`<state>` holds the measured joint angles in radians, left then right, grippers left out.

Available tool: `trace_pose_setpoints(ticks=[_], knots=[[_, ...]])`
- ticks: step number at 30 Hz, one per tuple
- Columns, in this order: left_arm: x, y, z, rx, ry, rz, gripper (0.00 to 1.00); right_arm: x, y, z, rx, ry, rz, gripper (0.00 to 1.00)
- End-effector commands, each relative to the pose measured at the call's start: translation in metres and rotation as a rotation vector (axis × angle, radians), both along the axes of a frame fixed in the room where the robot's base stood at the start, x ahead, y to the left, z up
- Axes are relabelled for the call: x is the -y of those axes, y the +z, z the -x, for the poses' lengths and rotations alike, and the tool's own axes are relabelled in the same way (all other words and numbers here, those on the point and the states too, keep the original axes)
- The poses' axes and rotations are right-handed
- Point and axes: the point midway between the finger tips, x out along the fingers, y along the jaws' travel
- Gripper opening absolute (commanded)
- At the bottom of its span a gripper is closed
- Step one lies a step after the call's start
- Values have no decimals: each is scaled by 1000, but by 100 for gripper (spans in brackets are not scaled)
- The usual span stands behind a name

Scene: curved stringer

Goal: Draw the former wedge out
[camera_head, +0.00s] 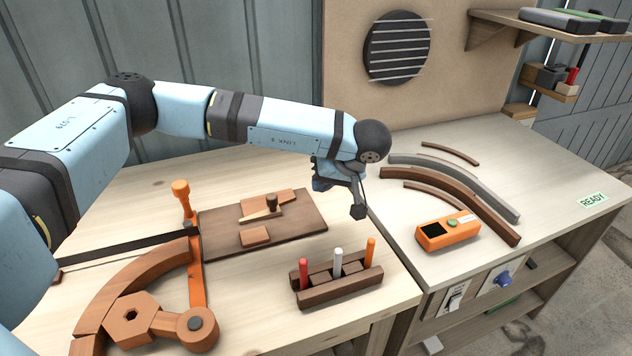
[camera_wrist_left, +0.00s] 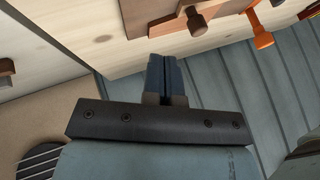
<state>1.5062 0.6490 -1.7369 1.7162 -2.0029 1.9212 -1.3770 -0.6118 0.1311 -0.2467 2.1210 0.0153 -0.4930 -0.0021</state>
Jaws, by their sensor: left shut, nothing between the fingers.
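A dark brown board (camera_head: 225,237) lies on the left bench and carries reddish-brown blocks (camera_head: 256,236). A thin pale wedge (camera_head: 257,216) lies between the blocks, with a dark round knob (camera_head: 272,200) at its right end. In the left wrist view the board (camera_wrist_left: 142,12) and the knob (camera_wrist_left: 196,20) show at the top; the wedge itself is hard to make out there. My left gripper (camera_head: 358,211) is shut and empty, above the bench's right part, to the right of the board and apart from the wedge. It also shows in the left wrist view (camera_wrist_left: 165,62). My right gripper is out of view.
A rack (camera_head: 338,284) with red, white and orange handles stands in front of the board. An orange clamp (camera_head: 195,265) and curved wooden segments (camera_head: 135,275) lie left. Curved strips (camera_head: 460,190) and an orange box (camera_head: 447,232) lie on the right bench.

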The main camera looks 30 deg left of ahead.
Motion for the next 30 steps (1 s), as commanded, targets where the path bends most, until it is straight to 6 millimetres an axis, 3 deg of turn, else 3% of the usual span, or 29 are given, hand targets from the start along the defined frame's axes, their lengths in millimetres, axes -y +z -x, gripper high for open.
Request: trace_pose_setpoints(ticks=[10, 18, 30], knots=[[-46, -61, -3, -3, 2, -1, 0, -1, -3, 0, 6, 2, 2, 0], [-73, -57, 17, -1, 0, -1, 0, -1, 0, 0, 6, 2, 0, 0], [-76, -57, 20, -1, 0, -1, 0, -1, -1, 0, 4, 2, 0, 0]])
